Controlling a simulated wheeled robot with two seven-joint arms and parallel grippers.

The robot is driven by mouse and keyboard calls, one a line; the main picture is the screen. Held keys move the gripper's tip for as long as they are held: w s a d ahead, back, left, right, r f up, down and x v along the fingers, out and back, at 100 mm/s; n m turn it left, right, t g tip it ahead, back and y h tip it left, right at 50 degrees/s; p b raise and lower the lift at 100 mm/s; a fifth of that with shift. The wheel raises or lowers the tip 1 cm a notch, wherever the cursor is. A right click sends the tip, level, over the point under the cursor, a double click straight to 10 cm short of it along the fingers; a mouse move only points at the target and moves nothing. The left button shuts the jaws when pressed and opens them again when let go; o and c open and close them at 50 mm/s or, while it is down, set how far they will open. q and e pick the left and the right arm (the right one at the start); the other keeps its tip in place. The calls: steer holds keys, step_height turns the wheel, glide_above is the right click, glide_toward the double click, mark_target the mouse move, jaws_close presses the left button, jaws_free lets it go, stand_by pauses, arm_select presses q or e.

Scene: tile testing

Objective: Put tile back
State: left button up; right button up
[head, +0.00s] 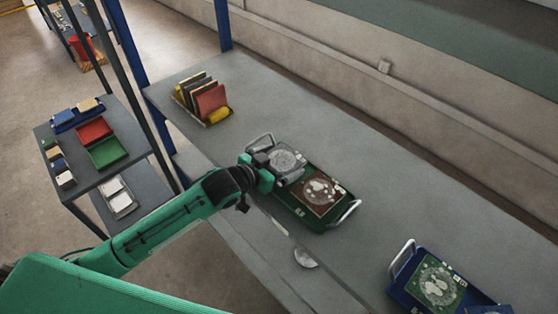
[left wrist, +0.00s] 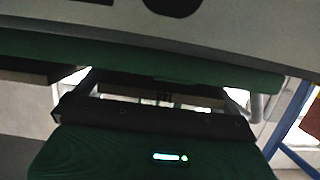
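A green tray (head: 310,219) with metal handles stands on the grey table. A brown-red tile (head: 322,190) with a pale round pattern lies in its right half. A grey tile (head: 287,160) with a similar round pattern is at its left end. My left gripper (head: 268,165) is at the left edge of the grey tile, close to or touching it. Its fingers are too small and dark to read, so I cannot tell whether it grips the tile. The left wrist view is dark and shows no clear fingertips. My right gripper is in neither view.
A yellow rack (head: 218,115) holds several upright tiles at the table's far left. A blue tray (head: 401,276) with a green tile (head: 439,283) stands at the lower right. A side shelf (head: 85,182) with small coloured bins stands left. The table behind the green tray is clear.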

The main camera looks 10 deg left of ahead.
arm_select(q)
steer(key=shift+r, duration=0.15)
steer(key=shift+s+a, duration=0.15)
steer(key=shift+s, duration=0.05)
steer(key=b+v, duration=0.3)
steer(key=v, duration=0.7)
steer(key=shift+s+a+r, duration=0.1)
steer(key=shift+s, duration=0.05)
steer(key=shift+s+a+r, duration=0.3)
steer(key=shift+s, duration=0.15)
steer(key=shift+f, duration=0.1)
